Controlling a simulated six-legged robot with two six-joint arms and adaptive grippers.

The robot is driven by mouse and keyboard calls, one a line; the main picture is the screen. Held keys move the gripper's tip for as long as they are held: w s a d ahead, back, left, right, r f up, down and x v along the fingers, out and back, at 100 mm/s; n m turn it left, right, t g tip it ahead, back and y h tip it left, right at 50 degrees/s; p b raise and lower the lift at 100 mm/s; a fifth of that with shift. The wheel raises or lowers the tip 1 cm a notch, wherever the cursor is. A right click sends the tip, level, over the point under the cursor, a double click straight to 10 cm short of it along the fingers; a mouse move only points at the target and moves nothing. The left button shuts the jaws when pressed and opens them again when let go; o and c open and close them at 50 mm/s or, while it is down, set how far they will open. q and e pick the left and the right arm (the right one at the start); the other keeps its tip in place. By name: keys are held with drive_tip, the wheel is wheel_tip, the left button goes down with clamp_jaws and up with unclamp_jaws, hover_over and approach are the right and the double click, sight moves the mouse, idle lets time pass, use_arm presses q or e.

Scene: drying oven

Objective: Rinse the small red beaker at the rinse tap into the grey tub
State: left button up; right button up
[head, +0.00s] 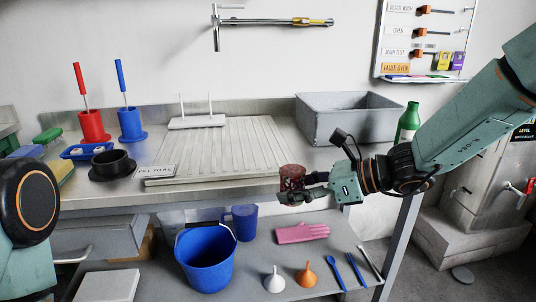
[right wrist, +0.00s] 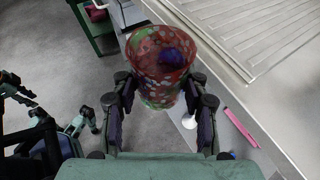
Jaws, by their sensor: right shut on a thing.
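My right gripper (head: 300,192) is shut on the small red beaker (head: 291,173), which is held upright in front of the bench's front edge. In the right wrist view the beaker (right wrist: 160,75) is mottled red, with a purple and green patch at its mouth, between the two fingers of the right gripper (right wrist: 165,110). The rinse tap (head: 217,32) is on the wall above the bench, left of the beaker. The grey tub (head: 335,126) stands at the bench's back right, behind the beaker. Of my left arm only a round joint shows; its gripper is out of sight.
A ribbed drainboard (head: 228,148) fills the bench's middle. Red (head: 92,125) and blue (head: 131,123) holders and a black bowl (head: 112,162) stand at left. A green bottle (head: 408,122) is right of the tub.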

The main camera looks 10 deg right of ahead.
drive_tip(key=s+d+f, duration=0.3)
drive_tip(key=s+f, duration=0.7)
drive_tip(key=s, duration=0.3)
drive_tip(key=shift+s+d+f+m+t, duration=0.15)
drive_tip(key=shift+d+f+m+t, duration=0.15)
drive_tip(key=shift+t, duration=0.1)
